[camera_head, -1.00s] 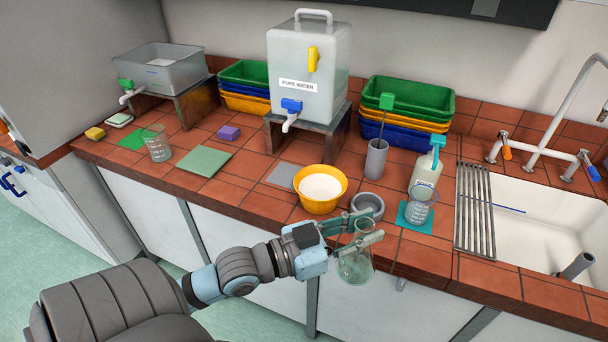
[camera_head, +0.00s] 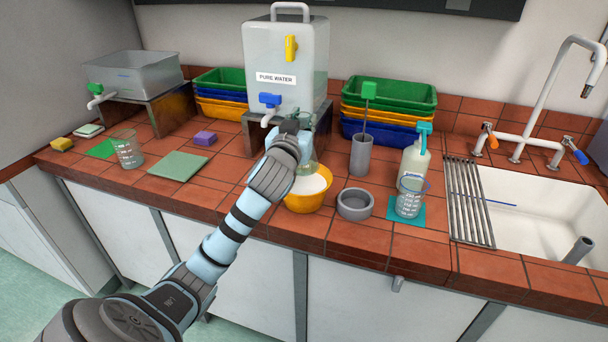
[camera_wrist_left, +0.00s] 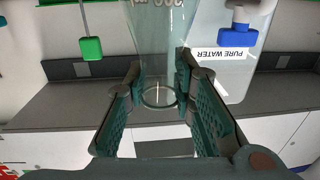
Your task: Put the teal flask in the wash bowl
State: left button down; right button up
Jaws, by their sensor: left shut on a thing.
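My left gripper (camera_head: 302,122) is shut on the neck of the clear, faintly teal flask (camera_head: 308,163). The left wrist view shows the fingers (camera_wrist_left: 158,95) on both sides of the neck, with the flask body (camera_wrist_left: 165,30) beyond them. That view is upside down; the flask hangs upright. In the head view my wrist hides part of the flask. The orange-yellow wash bowl (camera_head: 305,204), with white contents, stands on the bench below it. The flask appears above the bowl's back part; its exact height cannot be told. My right gripper is not in view.
The pure water tank (camera_head: 285,60) with a blue tap stands behind. A grey ring (camera_head: 355,204), a grey cylinder (camera_head: 361,157), a wash bottle (camera_head: 413,165) and a beaker on a teal mat (camera_head: 391,213) are to the right. A sink (camera_head: 530,215) lies beyond. Left of the bowl is clear tile.

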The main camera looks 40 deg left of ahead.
pick_arm(q)
notch_tip(320, 180, down, 11)
jog(key=shift+r+b, duration=0.2)
jog(key=shift+b, duration=0.9)
jog(key=shift+w, duration=0.1)
jog(key=c, duration=1.4)
grip_release()
jog(key=shift+o, duration=0.2)
jog(key=shift+d+r, duration=0.1)
jog(key=v, duration=1.2)
jog(key=shift+p, duration=0.3)
